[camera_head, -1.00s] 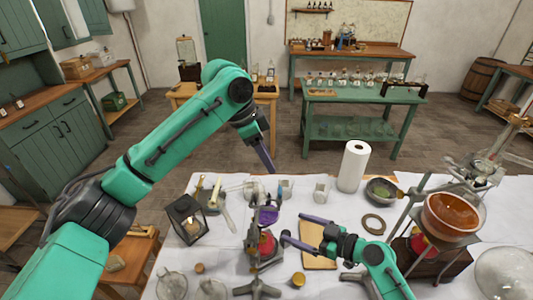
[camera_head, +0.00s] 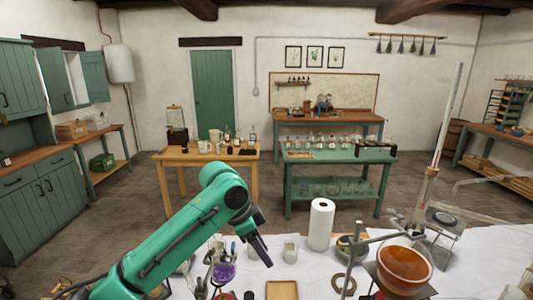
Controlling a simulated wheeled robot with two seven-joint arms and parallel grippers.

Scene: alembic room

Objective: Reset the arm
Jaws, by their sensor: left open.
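My left arm, green with black joints, comes in from the lower left. My left gripper (camera_head: 261,250) points down over the back edge of the white-covered table (camera_head: 455,265), near the glassware. It is open, with nothing seen between its fingers. My right arm and gripper are not in view.
A paper towel roll (camera_head: 320,224) stands right of my left gripper. A purple-filled flask (camera_head: 223,272) is below left of it. A copper-coloured bowl (camera_head: 404,266) sits on a stand at the right. A wooden table (camera_head: 168,158) and green table (camera_head: 340,160) stand behind, with open floor between.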

